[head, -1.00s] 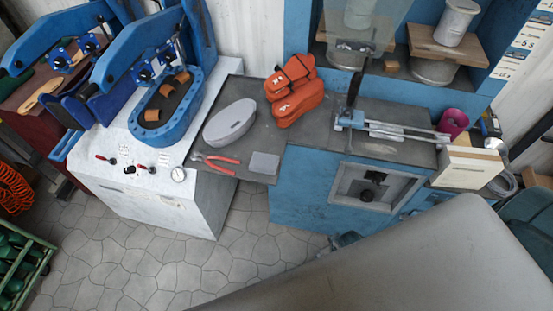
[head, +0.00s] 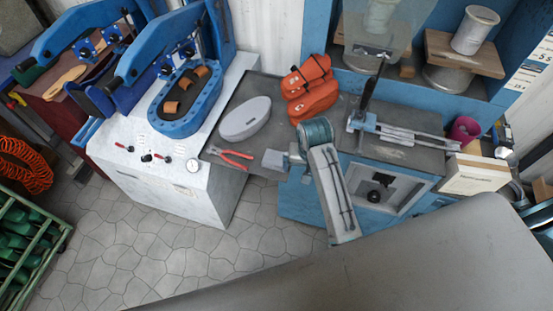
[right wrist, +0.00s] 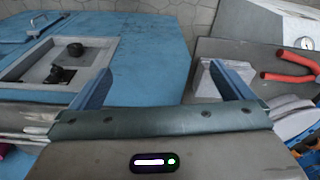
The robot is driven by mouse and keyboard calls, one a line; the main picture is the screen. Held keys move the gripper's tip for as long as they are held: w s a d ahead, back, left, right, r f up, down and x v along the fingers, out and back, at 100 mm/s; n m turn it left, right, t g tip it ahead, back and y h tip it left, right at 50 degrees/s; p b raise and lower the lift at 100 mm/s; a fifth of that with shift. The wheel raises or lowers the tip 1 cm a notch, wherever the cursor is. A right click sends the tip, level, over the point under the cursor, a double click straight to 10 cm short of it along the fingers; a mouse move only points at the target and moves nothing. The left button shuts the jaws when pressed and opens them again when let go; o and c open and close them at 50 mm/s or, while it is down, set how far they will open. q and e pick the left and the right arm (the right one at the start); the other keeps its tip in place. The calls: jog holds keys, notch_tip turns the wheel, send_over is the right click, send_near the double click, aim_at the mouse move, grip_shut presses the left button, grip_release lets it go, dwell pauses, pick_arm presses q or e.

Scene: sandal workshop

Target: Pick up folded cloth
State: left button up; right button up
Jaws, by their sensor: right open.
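The folded cloth (head: 275,160) is a small flat grey square at the front edge of the dark grey worktop, right of the red-handled pliers (head: 233,157). In the right wrist view the cloth (right wrist: 203,84) shows pale grey beside and partly behind the right-hand finger. My right gripper (head: 297,158) is close to the cloth's right side in the head view, partly hidden by its own wrist. In the right wrist view my right gripper (right wrist: 162,72) is open, with the blue cabinet front between its fingers; contact with the cloth cannot be told. My left gripper is not in view.
A grey oval case (head: 245,118) and stacked orange sandal-shaped pieces (head: 310,88) lie behind the cloth. A white press (head: 160,150) stands left. The blue cabinet (head: 300,200) with a metal clamp rig (head: 400,130) is right. The tiled floor (head: 180,250) in front is clear.

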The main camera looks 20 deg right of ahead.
notch_tip(320, 180, up, 5)
jog(key=m+g, duration=0.1)
jog(key=m, duration=0.1)
send_over(277, 156)
jog(key=f+p, duration=0.1)
jog(key=f, duration=0.4)
jog(key=shift+w+f+p, duration=0.1)
jog(key=shift+w+p, duration=0.1)
jog(key=shift+p, duration=0.2)
jog(key=shift+f+p, duration=0.3)
jog(key=shift+p, duration=0.1)
notch_tip(277, 156, down, 4)
jog(key=shift+s+r+p, duration=0.15)
jog(key=shift+r+p, duration=0.1)
jog(key=shift+p, duration=0.6)
jog(key=shift+f, duration=0.6)
jog(key=c, duration=1.1)
jog(key=shift+r, duration=0.1)
